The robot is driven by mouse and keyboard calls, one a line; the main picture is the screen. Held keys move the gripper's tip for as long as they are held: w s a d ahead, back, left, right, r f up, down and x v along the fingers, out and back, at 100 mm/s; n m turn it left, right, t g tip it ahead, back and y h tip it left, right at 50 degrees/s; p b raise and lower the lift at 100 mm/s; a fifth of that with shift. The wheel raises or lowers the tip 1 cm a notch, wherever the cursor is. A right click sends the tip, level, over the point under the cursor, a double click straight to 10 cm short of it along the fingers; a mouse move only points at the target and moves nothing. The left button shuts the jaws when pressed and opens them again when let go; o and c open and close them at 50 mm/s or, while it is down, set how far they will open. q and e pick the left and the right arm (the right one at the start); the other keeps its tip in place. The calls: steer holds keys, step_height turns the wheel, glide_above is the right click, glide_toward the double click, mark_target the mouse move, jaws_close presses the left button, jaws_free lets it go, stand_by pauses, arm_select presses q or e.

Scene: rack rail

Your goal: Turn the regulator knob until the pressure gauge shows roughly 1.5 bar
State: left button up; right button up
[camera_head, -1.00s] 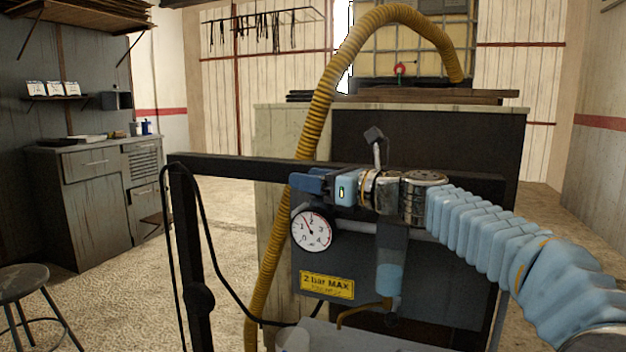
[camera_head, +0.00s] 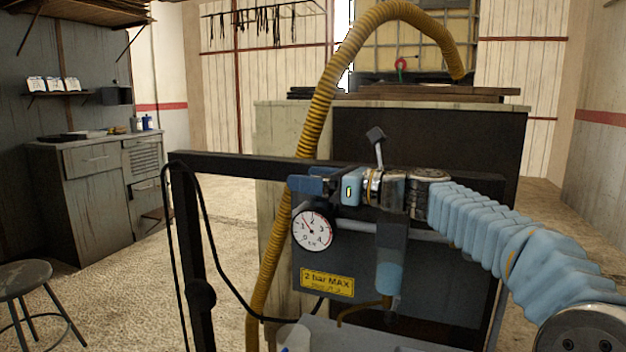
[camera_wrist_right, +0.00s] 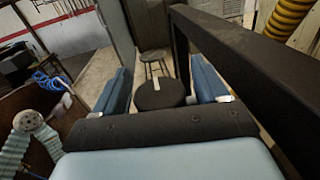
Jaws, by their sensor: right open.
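The pressure gauge (camera_head: 312,230) is a white round dial marked 0 to 4, with a red arc near its high end. Its needle points to the upper left, between about 1 and 2; the exact reading is too small to tell. My right gripper (camera_head: 310,184) is above the gauge in the head view. Its blue fingers (camera_wrist_right: 160,88) are open in the right wrist view, one on each side of the dark round knob (camera_wrist_right: 160,96) with a pale mark. Gaps show between knob and fingers. In the head view the gripper hides the knob. My left gripper is out of view.
A dark rail (camera_head: 240,165) runs behind the gripper, and also at the right of the wrist view. A yellow "2 bar MAX" label (camera_head: 327,282) is below the gauge. A yellow hose (camera_head: 318,100) hangs behind. A stool (camera_head: 25,278) stands at left.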

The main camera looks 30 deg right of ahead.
steer(key=b+v, duration=0.1)
steer(key=v, duration=1.2)
steer(key=shift+s+d, duration=0.15)
steer(key=shift+s, duration=0.25)
